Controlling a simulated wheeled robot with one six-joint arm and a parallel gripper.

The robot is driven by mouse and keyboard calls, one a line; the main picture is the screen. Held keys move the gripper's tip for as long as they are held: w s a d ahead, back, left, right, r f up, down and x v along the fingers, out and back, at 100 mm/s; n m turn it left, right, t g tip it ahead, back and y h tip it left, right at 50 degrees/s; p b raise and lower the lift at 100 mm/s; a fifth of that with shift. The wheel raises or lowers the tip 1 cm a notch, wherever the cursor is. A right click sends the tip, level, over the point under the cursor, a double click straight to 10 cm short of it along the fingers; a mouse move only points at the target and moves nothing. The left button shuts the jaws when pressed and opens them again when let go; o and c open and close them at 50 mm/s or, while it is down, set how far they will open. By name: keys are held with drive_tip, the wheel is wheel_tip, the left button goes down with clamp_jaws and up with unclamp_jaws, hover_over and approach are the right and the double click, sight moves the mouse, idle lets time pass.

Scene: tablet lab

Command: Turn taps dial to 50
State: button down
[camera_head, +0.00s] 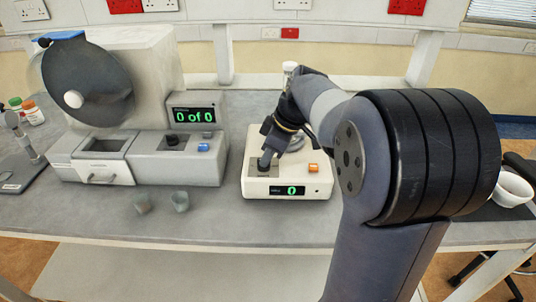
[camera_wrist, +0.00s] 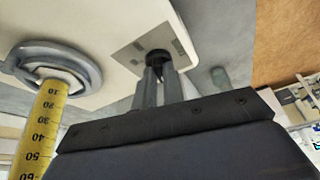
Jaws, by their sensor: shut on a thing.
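The white tapping machine (camera_head: 257,192) stands on the bench, with a small display (camera_head: 291,190) reading 0. A black dial (camera_wrist: 157,56) sits on its grey square plate (camera_wrist: 133,50). My gripper (camera_wrist: 160,74) points down at this plate, its two fingers shut on the dial. In the head view my gripper (camera_head: 265,160) is at the left of the machine's top and hides most of the dial. The dial's setting cannot be read.
An orange button (camera_head: 313,168) is right of the dial. A cylinder with a yellow scale (camera_wrist: 42,125) stands in a grey ring beside my gripper. A larger machine (camera_head: 150,165) with display "0 of 0" (camera_head: 193,115) is at left. Two small cups (camera_head: 180,201) stand in front.

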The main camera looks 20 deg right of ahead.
drive_tip(key=shift+m, duration=0.3)
drive_tip(key=m, duration=0.1)
drive_tip(key=m+t, duration=0.1)
drive_tip(key=m, duration=0.1)
drive_tip(key=shift+s+a+m+h, duration=0.2)
drive_tip(key=shift+m+h, duration=0.1)
drive_tip(key=shift+h, duration=0.1)
drive_tip(key=m, duration=0.1)
drive_tip(key=m+h, duration=0.1)
drive_tip(key=m, duration=0.1)
drive_tip(key=m+t+h, duration=0.1)
drive_tip(key=m, duration=0.1)
drive_tip(key=shift+a+r+p, duration=0.1)
drive_tip(key=shift+a+p, duration=0.15)
drive_tip(key=shift+p, duration=0.1)
drive_tip(key=m, duration=0.2)
drive_tip(key=m+h, duration=0.1)
drive_tip(key=m, duration=0.1)
drive_tip(key=m+h, duration=0.1)
drive_tip(key=shift+a+m, duration=0.25)
drive_tip(key=shift+m, duration=0.15)
drive_tip(key=m+h, duration=0.1)
drive_tip(key=m, duration=0.1)
drive_tip(key=m+g, duration=0.1)
drive_tip(key=m, duration=0.1)
drive_tip(key=shift+w+a+m+h, duration=0.15)
drive_tip(key=shift+m+h, duration=0.15)
drive_tip(key=shift+h, duration=0.1)
drive_tip(key=c, duration=1.5)
unclamp_jaws()
